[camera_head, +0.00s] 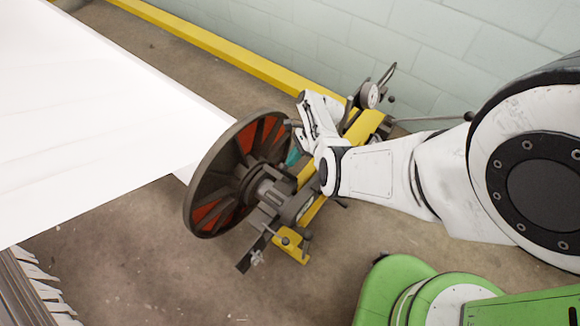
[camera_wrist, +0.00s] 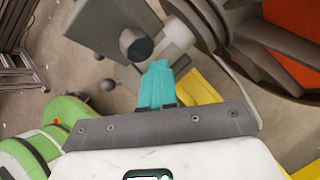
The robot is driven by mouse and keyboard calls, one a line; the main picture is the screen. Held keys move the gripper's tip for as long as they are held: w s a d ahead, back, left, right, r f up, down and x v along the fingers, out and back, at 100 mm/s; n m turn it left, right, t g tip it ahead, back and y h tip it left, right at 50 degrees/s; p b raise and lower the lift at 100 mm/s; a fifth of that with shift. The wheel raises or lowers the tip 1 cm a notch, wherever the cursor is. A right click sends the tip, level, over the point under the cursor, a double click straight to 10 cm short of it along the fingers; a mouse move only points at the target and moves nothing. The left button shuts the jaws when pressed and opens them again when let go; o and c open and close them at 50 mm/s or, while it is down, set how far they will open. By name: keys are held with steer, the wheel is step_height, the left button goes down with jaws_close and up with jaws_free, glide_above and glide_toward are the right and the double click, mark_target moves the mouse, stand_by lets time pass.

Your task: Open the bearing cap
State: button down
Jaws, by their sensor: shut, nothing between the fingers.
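The grey bearing assembly (camera_head: 268,196) sits at the hub of the large spoked flange wheel (camera_head: 203,170) in the head view. A grey block (camera_wrist: 100,24) with a round dark knob (camera_wrist: 136,45) fills the top of the wrist view; it looks like part of the bearing cap, but I cannot tell whether the cap is closed. My gripper has teal fingers, which are shut and empty in the wrist view (camera_wrist: 157,70). Their tips are just below the knob in that picture; contact is unclear. In the head view the fingers (camera_head: 293,158) show between the wheel and my wrist.
A white sheet (camera_head: 90,110) stretches leftward from the wheel. A yellow stand (camera_head: 309,213) carries the bearing, with levers and a gauge (camera_head: 371,95) behind my wrist. A yellow rail (camera_head: 225,50) runs along the block wall. Bare floor (camera_head: 180,285) lies in front.

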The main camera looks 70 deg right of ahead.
steer(key=c, duration=1.6)
jaws_free()
steer(key=shift+w+a+r, duration=0.2)
steer(key=shift+w, duration=0.35)
steer(key=o, duration=0.3)
steer(key=shift+s, duration=0.15)
steer(key=o, duration=0.5)
steer(key=shift+a, duration=0.15)
steer(key=shift+o, duration=0.2)
steer(key=p+v, duration=0.1)
steer(key=v, duration=0.9)
steer(key=shift+d+r+p, duration=0.25)
steer(key=shift+r+p, duration=0.05)
steer(key=shift+p, duration=0.1)
steer(key=shift+s, duration=0.1)
